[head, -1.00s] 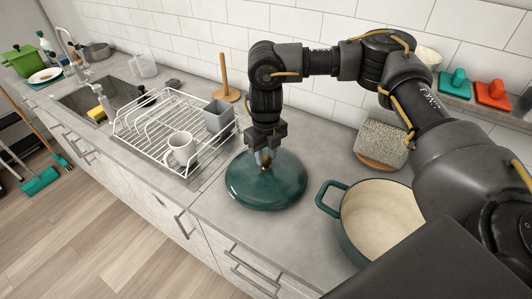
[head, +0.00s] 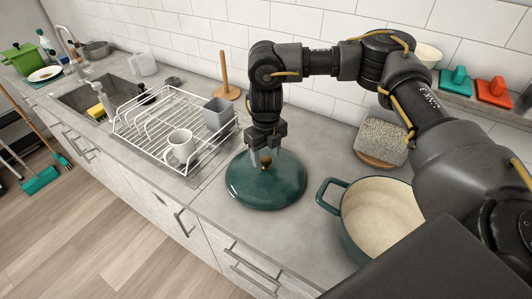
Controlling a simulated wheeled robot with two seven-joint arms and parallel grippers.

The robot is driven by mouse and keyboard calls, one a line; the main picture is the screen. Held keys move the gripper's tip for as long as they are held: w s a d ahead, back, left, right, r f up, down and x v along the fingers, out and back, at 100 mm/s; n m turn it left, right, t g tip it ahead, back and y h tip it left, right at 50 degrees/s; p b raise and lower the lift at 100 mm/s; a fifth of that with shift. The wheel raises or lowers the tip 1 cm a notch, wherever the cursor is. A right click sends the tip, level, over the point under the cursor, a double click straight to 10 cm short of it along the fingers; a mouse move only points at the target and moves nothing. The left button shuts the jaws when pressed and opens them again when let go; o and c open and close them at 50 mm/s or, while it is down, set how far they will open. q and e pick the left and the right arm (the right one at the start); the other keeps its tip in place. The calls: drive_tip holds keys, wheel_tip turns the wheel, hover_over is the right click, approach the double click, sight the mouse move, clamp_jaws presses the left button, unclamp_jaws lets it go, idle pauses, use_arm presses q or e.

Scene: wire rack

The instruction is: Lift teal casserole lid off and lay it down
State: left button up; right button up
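The teal casserole lid (head: 262,188) lies knob-up on the grey counter, between the dish rack and the pot. Its brass knob (head: 266,162) shows at its centre. The teal casserole pot (head: 333,200) stands to the right, uncovered, with a cream, empty-looking inside; part of it is hidden behind my arm. My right gripper (head: 267,158) points down over the lid. Its fingers are spread apart on either side of the knob, with a visible gap to it. My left gripper is not in view.
A white wire rack (head: 150,128) with a white mug (head: 179,147) and a grey cup (head: 217,114) stands left of the lid. A wooden paper-towel stand (head: 226,92) is behind. Counter in front of the lid is narrow.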

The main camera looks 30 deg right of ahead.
drive_tip(key=shift+f, duration=0.1)
wheel_tip(320, 180, up, 11)
drive_tip(key=b, duration=0.1)
idle(0.5)
drive_tip(key=shift+s+f, duration=0.1)
drive_tip(key=shift+f, duration=0.05)
